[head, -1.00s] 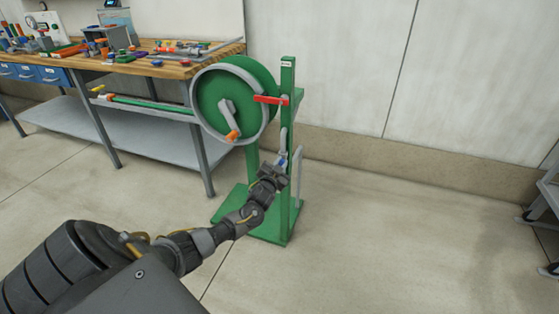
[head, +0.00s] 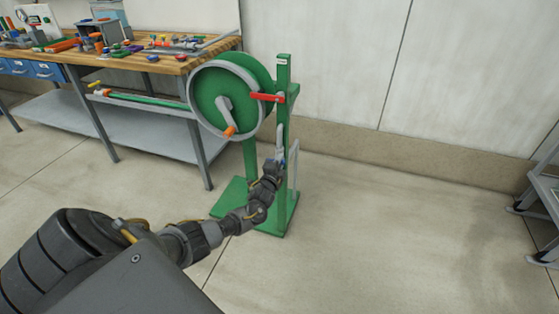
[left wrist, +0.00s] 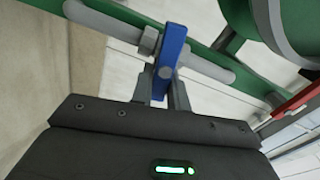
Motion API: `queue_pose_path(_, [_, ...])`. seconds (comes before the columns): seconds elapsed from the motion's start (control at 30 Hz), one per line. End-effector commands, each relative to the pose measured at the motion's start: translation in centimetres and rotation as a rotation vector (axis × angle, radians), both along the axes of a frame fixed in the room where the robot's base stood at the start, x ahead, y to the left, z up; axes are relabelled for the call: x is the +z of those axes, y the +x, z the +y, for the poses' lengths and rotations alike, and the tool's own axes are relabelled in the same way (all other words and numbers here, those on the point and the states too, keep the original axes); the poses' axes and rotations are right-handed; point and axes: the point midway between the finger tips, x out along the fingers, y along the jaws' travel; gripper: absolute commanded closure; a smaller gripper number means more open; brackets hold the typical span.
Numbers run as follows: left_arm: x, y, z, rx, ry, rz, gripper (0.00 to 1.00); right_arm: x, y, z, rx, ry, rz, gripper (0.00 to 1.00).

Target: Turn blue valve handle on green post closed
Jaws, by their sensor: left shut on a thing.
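The green post (head: 284,75) stands upright on a green base plate (head: 270,226). The blue valve handle (left wrist: 172,52) shows large in the left wrist view, crossing a grey pipe (left wrist: 205,66) that runs along the green post. My left gripper (head: 279,163) is at the handle, low on the post. In the left wrist view its two fingers (left wrist: 165,92) are shut on the handle's near end. In the head view the gripper hides most of the handle. My right gripper does not show.
A red lever (head: 267,97) sits higher on the post, beside a green reel (head: 228,98) with an orange-tipped crank. A wooden-topped workbench (head: 190,66) with small parts stands behind at left. A grey rack (head: 545,195) is at the right edge. Floor right of the post is clear.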

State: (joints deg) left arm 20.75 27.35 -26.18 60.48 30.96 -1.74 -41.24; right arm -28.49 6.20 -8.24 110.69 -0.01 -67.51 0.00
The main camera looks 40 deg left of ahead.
Motion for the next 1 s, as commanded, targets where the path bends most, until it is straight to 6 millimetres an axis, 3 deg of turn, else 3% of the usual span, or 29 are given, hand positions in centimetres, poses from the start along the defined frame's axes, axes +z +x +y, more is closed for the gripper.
queue_pose_path(0.4, [-0.44,0.00,-0.11,-0.001,0.167,0.060,1.00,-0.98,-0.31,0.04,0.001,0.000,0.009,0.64])
queue_pose_path(0.97, [-0.52,0.00,-0.11,-0.001,0.191,0.069,1.00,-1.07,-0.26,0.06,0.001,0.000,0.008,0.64])
queue_pose_path(1.0, [-0.52,-0.02,-0.11,-0.001,0.191,0.069,0.78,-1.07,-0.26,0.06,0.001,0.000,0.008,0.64])
